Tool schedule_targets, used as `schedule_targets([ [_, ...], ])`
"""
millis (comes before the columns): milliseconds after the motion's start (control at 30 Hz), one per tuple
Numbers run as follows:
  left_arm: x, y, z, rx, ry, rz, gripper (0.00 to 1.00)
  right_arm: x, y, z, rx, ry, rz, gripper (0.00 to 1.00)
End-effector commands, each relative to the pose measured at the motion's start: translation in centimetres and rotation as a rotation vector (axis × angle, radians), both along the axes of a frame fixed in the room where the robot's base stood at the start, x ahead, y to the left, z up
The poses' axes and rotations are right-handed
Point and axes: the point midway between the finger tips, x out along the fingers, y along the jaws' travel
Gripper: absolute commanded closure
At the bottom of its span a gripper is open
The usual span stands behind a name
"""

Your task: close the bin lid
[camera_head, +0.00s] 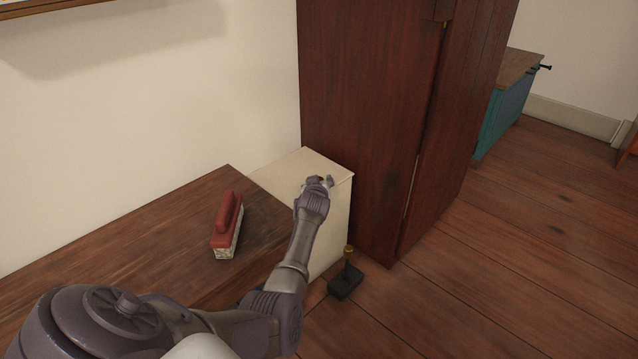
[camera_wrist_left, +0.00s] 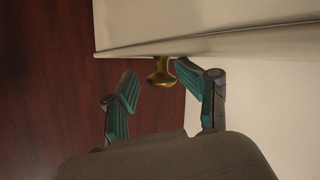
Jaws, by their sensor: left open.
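The bin (camera_head: 330,250) is a cream box between the wooden bench and the dark red-brown cabinet. Its lid (camera_head: 290,172) looks flat and down, or nearly so; I cannot tell whether a small gap is left. A brass knob (camera_wrist_left: 160,72) sticks out from the lid's front edge in the left wrist view. My left gripper (camera_head: 318,183) is at the lid's front edge, its fingers open. In the left wrist view the gripper (camera_wrist_left: 160,92) has the knob between its fingers, close to the right one, not clamped. My right gripper is not in view.
A red brush (camera_head: 228,220) with pale bristles lies on the wooden bench (camera_head: 130,235). The tall cabinet (camera_head: 370,110) stands right of the bin. A black block with a brass handle (camera_head: 346,282) sits on the floor near the bin. A teal chest (camera_head: 505,110) stands far right; the floor before it is clear.

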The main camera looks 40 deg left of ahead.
Motion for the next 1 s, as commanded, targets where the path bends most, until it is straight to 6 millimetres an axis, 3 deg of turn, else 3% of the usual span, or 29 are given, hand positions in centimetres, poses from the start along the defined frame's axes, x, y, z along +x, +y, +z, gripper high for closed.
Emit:
schedule_targets([
  [67, -0.2, -0.1, 0.6, -0.005, 0.006, 0.001, 0.43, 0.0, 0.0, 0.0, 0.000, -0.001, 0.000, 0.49],
  [300, 0.0, 0.0, 6.0, 0.005, -0.007, 0.000, 0.43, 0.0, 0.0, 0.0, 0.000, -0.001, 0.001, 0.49],
  [500, 0.1, 0.0, 9.0, 0.007, -0.008, -0.001, 0.43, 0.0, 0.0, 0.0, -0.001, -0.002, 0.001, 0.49],
  [1000, 0.1, 0.1, 10.1, 0.008, -0.010, -0.002, 0.43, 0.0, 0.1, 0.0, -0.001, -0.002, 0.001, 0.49],
])
